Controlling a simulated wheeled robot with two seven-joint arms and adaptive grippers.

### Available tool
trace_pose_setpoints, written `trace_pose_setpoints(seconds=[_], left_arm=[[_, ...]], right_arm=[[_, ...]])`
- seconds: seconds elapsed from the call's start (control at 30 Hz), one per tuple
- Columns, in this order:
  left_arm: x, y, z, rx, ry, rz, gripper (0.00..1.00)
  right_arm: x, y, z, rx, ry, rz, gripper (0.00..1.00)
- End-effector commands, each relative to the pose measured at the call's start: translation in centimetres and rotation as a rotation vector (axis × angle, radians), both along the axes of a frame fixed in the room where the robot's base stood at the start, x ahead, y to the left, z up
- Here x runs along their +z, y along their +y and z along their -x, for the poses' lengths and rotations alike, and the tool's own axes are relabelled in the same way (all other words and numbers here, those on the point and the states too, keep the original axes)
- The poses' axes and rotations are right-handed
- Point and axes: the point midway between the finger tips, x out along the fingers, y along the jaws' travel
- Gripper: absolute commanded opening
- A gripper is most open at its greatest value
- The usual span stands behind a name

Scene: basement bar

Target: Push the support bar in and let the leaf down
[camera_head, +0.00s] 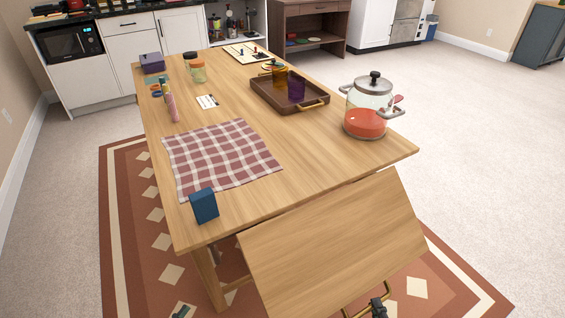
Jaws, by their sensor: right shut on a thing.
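The wooden leaf (335,235) hangs off the front right edge of the table (300,165), tilted downward toward me. A brass handle (391,292) is on its lower edge at the bottom of the view. My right gripper (378,304) is at this handle and shut on it; the view's bottom edge cuts it off. A small dark tip at the bottom left looks like my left gripper (183,311), apart from the leaf; its fingers are too cut off to read. I cannot make out the support bar; the leaf and tabletop hide the space beneath.
On the table stand a glass pot (368,108) of red liquid near the right edge, a brown tray (268,95), a checked cloth (222,158) and a blue box (204,206) by the front left corner. A patterned rug (125,225) lies below.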

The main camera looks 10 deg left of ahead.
Motion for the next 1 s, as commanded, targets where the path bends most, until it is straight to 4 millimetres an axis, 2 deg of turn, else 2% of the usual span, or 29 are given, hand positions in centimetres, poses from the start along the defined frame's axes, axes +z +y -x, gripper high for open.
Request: trace_pose_setpoints(seconds=[0.37,1.0], left_arm=[[0.0,0.0,0.0,0.000,0.000,0.000,0.37],[-0.1,0.0,0.0,0.000,0.001,0.000,0.37]], right_arm=[[-0.5,0.2,-0.1,0.000,0.003,0.001,0.00],[-3.8,2.2,-3.0,-0.001,0.002,-0.002,0.00]])
